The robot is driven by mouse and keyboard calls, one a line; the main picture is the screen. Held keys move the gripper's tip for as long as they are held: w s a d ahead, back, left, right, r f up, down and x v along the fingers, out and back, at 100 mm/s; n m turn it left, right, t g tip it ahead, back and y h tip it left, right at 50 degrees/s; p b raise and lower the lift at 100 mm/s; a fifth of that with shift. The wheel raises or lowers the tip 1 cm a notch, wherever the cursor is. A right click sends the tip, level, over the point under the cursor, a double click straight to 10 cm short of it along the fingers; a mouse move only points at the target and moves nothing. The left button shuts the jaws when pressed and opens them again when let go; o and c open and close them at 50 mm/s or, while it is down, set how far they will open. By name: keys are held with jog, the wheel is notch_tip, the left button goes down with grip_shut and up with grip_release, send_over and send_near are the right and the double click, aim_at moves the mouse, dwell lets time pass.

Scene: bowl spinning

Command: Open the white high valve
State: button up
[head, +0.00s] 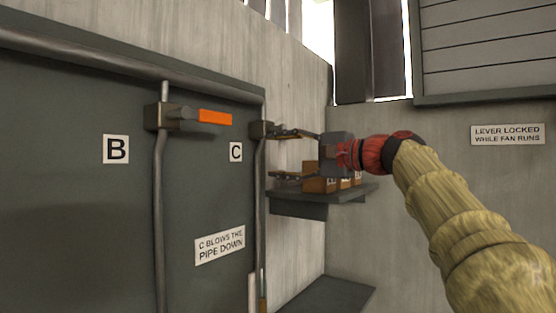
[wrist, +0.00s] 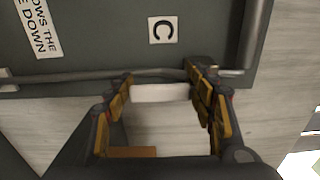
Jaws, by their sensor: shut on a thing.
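The valve marked C (head: 262,130) sits high on the right-hand pipe, at the edge of the dark panel. A white bar (wrist: 160,92), seemingly its handle, lies alongside the pipe between my fingers in the wrist view. In the head view I cannot make the bar out against the pale wall. My gripper (head: 277,153) reaches in from the right, one finger at the valve body's height and one below. In the wrist view my gripper (wrist: 161,88) has a finger at each end of the white bar and is shut on it. The exact contacts are unclear.
Valve B (head: 160,116) with an orange handle (head: 214,117) is on the left pipe. A shelf (head: 300,197) with brown boxes (head: 319,184) is just below my gripper. A sign (head: 219,245) reads "C blows the pipe down"; another (head: 507,134) reads "Lever locked while fan runs".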

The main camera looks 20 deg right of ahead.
jog(key=shift+d+f, duration=0.1)
dwell(0.4)
jog(key=o, duration=1.7)
jog(key=v, duration=1.2)
